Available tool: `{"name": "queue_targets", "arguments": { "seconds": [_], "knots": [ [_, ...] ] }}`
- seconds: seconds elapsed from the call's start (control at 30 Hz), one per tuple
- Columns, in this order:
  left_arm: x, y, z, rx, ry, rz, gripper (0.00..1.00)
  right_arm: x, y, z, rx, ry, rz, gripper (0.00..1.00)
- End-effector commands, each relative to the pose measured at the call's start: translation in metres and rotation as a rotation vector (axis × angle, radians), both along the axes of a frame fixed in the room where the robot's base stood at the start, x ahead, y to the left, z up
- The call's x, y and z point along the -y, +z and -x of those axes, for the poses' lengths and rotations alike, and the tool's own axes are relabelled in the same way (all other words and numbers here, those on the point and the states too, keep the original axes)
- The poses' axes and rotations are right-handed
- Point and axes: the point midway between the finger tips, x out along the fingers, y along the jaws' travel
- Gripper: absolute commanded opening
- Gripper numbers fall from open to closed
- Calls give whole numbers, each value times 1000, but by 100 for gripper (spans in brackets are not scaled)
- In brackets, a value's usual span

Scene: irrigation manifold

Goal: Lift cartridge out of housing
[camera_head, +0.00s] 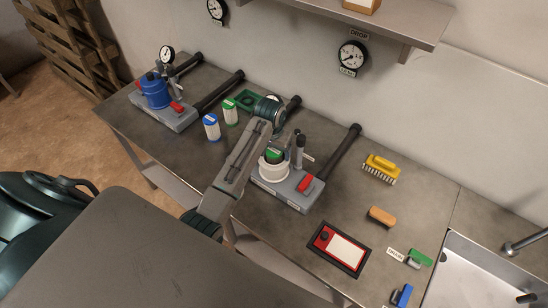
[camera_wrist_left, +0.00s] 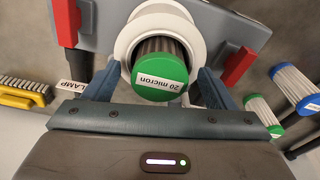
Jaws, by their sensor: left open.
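The cartridge (camera_wrist_left: 160,68) has a green cap labelled "20 micron" and stands in a round white housing (camera_wrist_left: 126,42). In the head view the green cap (camera_head: 275,155) shows above the white housing (camera_head: 266,174). My left gripper (camera_wrist_left: 157,88) is open, with one blue finger on each side of the cap. Gaps show between fingers and cap, and I cannot tell the height difference. In the head view my left arm partly hides the gripper and the area behind the housing. My right gripper is not in view.
A red lever (camera_head: 306,183) is on the housing's grey base. A second manifold with a blue housing (camera_head: 155,92) stands at the left. Blue-capped (camera_head: 212,128) and green-capped (camera_head: 230,113) cartridges stand between them.

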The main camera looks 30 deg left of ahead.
Motion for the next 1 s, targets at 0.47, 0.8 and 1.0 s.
{"name": "queue_targets", "arguments": {
  "seconds": [0.47,0.8,1.0],
  "knots": [
    [0,-2,0,1,0,0,29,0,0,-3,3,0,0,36],
    [0,1,-1,2,0,0,13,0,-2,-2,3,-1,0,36],
    [0,26,-1,7,-1,-1,13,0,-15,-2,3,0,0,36]
  ]
}}
